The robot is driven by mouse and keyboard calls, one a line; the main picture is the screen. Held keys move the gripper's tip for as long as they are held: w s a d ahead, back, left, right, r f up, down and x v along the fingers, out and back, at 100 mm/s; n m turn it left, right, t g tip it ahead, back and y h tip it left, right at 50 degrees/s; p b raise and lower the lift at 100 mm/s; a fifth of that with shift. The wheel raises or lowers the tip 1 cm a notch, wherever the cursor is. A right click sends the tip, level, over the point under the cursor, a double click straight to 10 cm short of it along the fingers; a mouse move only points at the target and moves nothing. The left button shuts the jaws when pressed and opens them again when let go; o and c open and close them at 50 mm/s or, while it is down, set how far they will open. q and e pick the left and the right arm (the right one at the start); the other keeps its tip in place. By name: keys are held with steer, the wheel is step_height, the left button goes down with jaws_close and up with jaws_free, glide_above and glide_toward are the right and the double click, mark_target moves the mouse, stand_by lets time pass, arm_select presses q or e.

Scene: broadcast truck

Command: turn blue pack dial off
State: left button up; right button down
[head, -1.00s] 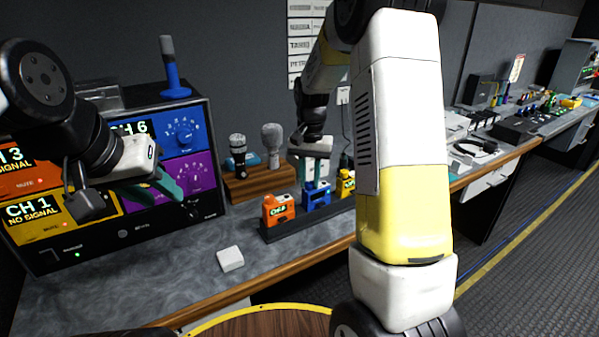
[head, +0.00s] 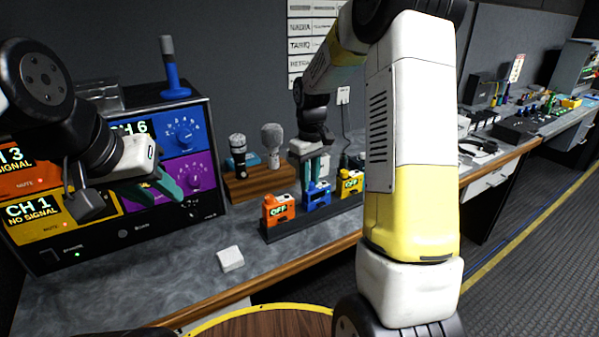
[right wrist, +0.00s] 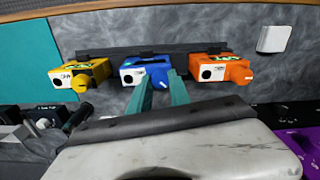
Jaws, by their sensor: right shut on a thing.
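The blue pack (head: 318,198) stands in the middle of a dark rack, between an orange pack (head: 279,210) and a yellow pack (head: 350,184). My right gripper (head: 314,178) reaches down to it from behind and above. In the right wrist view, the teal fingers of the gripper (right wrist: 160,90) are shut on the blue pack's dial (right wrist: 158,76), one on each side. The blue pack's display is too small to read. My left gripper (head: 166,188) is open and empty in front of the monitor panel.
The dark rack (head: 330,218) sits on the grey counter. A white block (head: 230,258) lies in front of it. Two microphones stand in a wooden holder (head: 258,183) behind. The monitor panel (head: 120,232) is at left. The front counter is mostly clear.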

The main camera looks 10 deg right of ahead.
steer(key=n, duration=0.4)
steer(key=shift+n, duration=0.3)
steer(key=n, duration=0.4)
steer(key=shift+n, duration=0.3)
steer(key=c, duration=1.2)
jaws_free()
steer(key=shift+r, duration=0.1)
step_height(320, 180, up, 8)
steer(key=shift+f, duration=0.2)
